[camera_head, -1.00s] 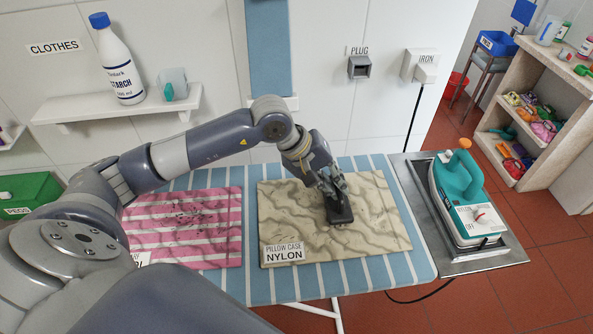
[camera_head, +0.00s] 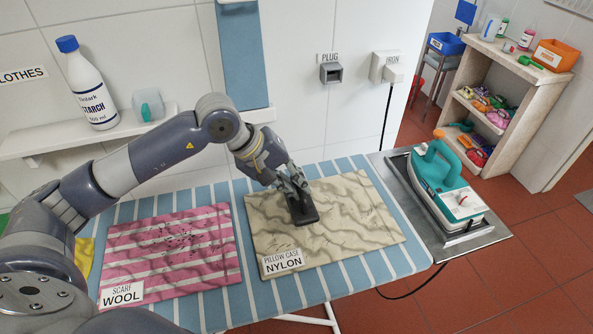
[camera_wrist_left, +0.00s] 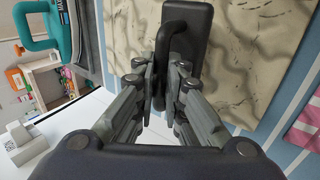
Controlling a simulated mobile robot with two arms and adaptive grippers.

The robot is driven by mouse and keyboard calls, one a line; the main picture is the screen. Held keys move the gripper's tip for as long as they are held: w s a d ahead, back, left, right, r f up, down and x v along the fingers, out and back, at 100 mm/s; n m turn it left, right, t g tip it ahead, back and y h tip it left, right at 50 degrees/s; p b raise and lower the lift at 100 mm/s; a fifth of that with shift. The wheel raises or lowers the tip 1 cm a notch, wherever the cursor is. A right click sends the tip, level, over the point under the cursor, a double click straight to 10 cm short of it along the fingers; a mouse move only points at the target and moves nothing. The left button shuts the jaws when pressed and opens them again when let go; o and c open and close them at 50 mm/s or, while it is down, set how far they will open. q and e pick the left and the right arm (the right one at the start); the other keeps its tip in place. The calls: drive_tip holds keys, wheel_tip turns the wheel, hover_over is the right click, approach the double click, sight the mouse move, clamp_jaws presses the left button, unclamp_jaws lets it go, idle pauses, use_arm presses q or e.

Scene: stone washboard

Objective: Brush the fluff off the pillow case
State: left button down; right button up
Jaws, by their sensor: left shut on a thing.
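The beige, wrinkled pillow case (camera_head: 350,225) lies flat on the striped ironing board, with a "PILLOW CASE NYLON" label at its near left corner. My left gripper (camera_head: 292,184) is shut on the handle of a black brush (camera_head: 303,208) over the left-middle part of the pillow case. In the left wrist view, the fingers (camera_wrist_left: 163,85) close around the brush handle (camera_wrist_left: 178,30), and the pillow case (camera_wrist_left: 255,60) spreads behind it. The brush appears to rest on the cloth. Its underside is hidden, and I cannot make out fluff on the pillow case. My right gripper is out of view.
A pink striped wool scarf (camera_head: 170,265) with dark specks lies left of the pillow case on the board (camera_head: 350,285). A teal iron (camera_head: 445,185) stands on a metal rest at the right. A wall shelf (camera_head: 40,140) holds a starch bottle (camera_head: 90,90).

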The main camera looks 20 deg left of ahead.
use_arm(q)
drive_tip(key=shift+w+d+r, duration=0.1)
drive_tip(key=shift+w+r, duration=0.05)
drive_tip(key=shift+r, duration=0.45)
drive_tip(key=shift+r+p, duration=0.45)
drive_tip(key=shift+r, duration=1.1)
drive_tip(key=shift+r+p, duration=0.4)
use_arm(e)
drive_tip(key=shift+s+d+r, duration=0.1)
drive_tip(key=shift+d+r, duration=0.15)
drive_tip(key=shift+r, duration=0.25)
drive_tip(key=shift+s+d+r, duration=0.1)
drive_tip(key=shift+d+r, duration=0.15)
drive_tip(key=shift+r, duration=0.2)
